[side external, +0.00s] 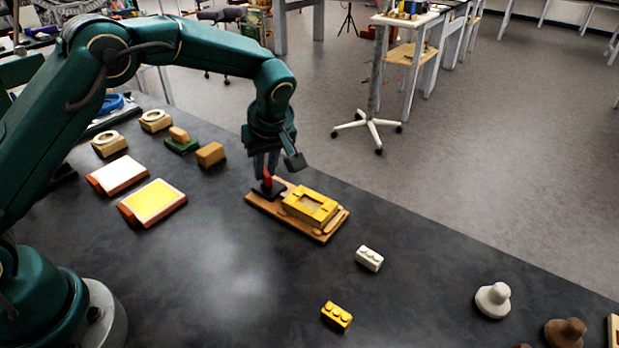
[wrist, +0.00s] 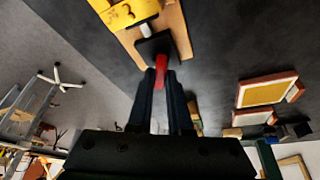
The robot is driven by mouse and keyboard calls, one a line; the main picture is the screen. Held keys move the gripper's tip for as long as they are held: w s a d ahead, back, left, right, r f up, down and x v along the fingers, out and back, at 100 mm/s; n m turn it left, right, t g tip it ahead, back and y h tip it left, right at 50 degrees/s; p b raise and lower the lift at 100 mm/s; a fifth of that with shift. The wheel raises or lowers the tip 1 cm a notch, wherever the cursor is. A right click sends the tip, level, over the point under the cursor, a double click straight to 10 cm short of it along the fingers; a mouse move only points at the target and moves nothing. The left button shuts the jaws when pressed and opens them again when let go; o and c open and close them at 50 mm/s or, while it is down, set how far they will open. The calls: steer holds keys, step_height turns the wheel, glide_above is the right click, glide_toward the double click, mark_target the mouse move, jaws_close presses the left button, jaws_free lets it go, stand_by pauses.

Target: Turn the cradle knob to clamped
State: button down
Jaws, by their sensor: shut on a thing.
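The cradle is a wooden board (side external: 321,235) with a yellow block-like piece (side external: 311,204) on it, on the dark table. At the board's left end is a black base (side external: 268,190) with a red knob (side external: 267,177) standing up from it. My gripper (side external: 266,172) points down over that end, its fingers shut on the red knob. In the wrist view the red knob (wrist: 160,72) sits between the two dark fingertips (wrist: 161,80), with the black base (wrist: 154,46) and yellow piece (wrist: 118,12) beyond. I cannot read any clamp marking.
Left of the cradle are a tan block (side external: 210,154), a green-based piece (side external: 181,141), a yellow-topped tray (side external: 152,202) and a white-topped tray (side external: 117,175). A white brick (side external: 369,258) and yellow brick (side external: 336,316) lie to its right. Table between is clear.

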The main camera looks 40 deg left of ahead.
mark_target(266, 171)
steer(key=n+g, duration=0.1)
steer(key=n, duration=0.4)
steer(key=shift+w+d+g, duration=0.1)
steer(key=shift+w+g, duration=0.05)
steer(key=shift+g, duration=0.25)
stand_by(0.3)
steer(key=c, duration=0.8)
jaws_free()
steer(key=shift+c, duration=0.2)
steer(key=shift+r, duration=0.1)
steer(key=shift+w+d+r+y, duration=0.1)
steer(key=shift+d+r, duration=0.15)
steer(key=shift+r, duration=0.3)
steer(key=shift+s+d+r+y, duration=0.1)
steer(key=shift+d+r, duration=0.1)
steer(key=shift+r, duration=0.3)
steer(key=shift+w+d+r+y, duration=0.1)
steer(key=shift+d+r, duration=0.15)
steer(key=shift+r, duration=0.3)
steer(key=shift+d+r, duration=0.25)
steer(key=shift+r, duration=0.4)
